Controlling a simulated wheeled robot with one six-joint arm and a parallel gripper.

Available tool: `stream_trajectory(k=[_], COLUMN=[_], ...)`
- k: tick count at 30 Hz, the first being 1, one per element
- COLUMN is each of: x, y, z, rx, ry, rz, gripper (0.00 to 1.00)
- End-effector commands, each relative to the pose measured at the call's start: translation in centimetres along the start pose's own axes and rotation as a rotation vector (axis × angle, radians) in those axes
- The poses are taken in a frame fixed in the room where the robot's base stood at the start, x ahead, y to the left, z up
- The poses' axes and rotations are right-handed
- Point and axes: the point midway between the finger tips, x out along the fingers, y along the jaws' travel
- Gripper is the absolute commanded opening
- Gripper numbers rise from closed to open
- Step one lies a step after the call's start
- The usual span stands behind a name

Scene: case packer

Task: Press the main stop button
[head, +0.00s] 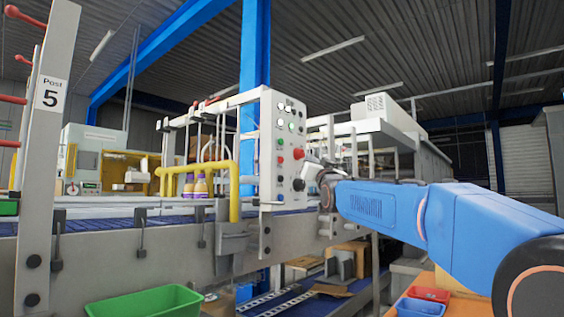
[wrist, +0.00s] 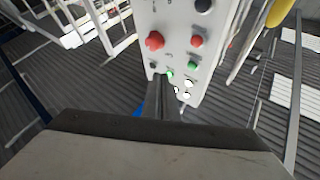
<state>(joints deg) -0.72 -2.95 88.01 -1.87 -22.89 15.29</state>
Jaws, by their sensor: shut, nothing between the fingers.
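The light grey control panel (head: 268,170) stands upright in the middle of the head view. A large red mushroom button (head: 298,153) sticks out from it; no readable label tells me that it is the main stop. In the wrist view the panel appears upside down, with the large red button (wrist: 154,41) and a smaller flat red button (wrist: 197,41) beside it. My gripper (wrist: 160,82) is shut and empty. Its fingertips overlap the panel near a green button (wrist: 169,75), apart from the large red button in the picture. Contact with the panel cannot be told.
The panel also carries a black knob (head: 298,185) below the red button and several small green, white and black buttons. A yellow pipe rail (head: 234,190) and a conveyor with bottles (head: 201,187) stand left of it. A green bin (head: 145,302) is below.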

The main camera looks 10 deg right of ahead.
Motion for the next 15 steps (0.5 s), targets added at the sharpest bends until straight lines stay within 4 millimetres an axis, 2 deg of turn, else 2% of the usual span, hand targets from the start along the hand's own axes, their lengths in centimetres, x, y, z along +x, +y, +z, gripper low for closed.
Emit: stream_trajectory(k=[15], x=[0.52], y=[-0.25], z=[-0.03], rx=[0.003], ry=[0.011], rz=[-0.003], gripper=[0.0])
